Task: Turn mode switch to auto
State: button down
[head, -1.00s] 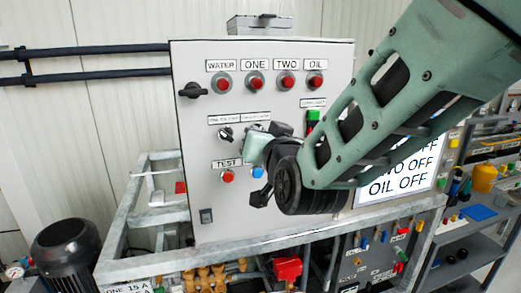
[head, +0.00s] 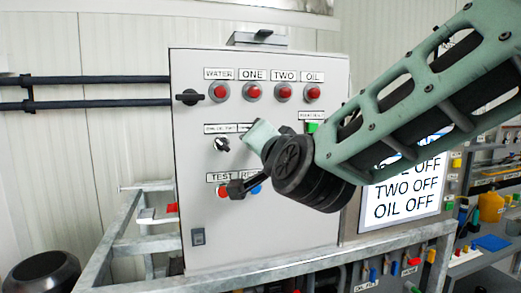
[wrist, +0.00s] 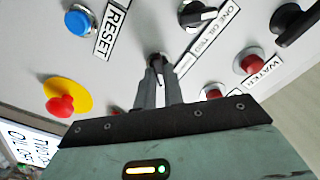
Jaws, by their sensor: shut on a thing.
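The grey control panel (head: 283,222) faces me. In the wrist view my gripper (wrist: 157,66) is shut on a small dark knob (wrist: 156,58) on the panel, beside a long white label strip. This looks like the mode switch; its pointer and the text by it are mostly hidden by the fingers. In the head view my gripper's green body (head: 262,135) stands against the panel, and its fingers and the held knob are hidden. A similar black selector (head: 222,144) sits just left of it; it also shows in the wrist view (wrist: 197,15).
Red lamps or buttons (head: 252,92) line the panel top. A black rotary handle (head: 190,97) sticks out at the left edge. The blue RESET button (wrist: 80,20) and a red mushroom button on yellow (wrist: 62,104) are close to my gripper. A display (head: 402,195) stands at right.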

jog(key=c, duration=1.5)
grip_release()
jog(key=b+v, duration=0.3)
jog(key=v, duration=1.4)
jog(key=shift+s, duration=0.2)
